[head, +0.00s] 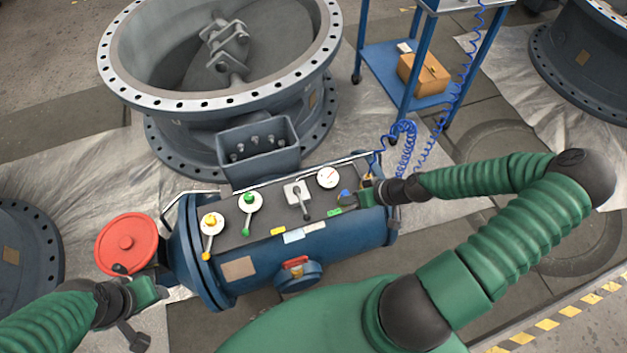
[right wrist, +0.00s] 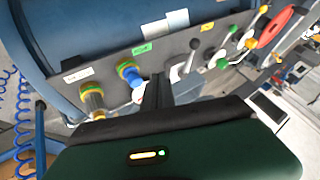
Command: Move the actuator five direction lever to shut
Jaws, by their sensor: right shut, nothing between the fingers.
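A blue cylindrical actuator (head: 340,239) lies below the large valve, with a dark control panel on top. On the panel, a lever with a grey base and black knob (head: 304,205) stands between a green-knobbed lever (head: 248,212) and a white gauge (head: 328,177). The black-knobbed lever also shows in the right wrist view (right wrist: 188,60). I cannot read which lever is the direction lever. My right gripper (head: 350,199) is shut and empty at the panel's right end, right of that lever; its fingers show in the right wrist view (right wrist: 158,88). My left gripper (head: 150,290) is at lower left, its jaws unclear.
A yellow-knobbed lever (head: 209,236) and a red handwheel (head: 126,244) are at the actuator's left. Blue (right wrist: 130,74) and yellow-green (right wrist: 93,100) fittings sit beside my right fingers. A blue cart (head: 385,60) with coiled hose (head: 404,140) stands behind.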

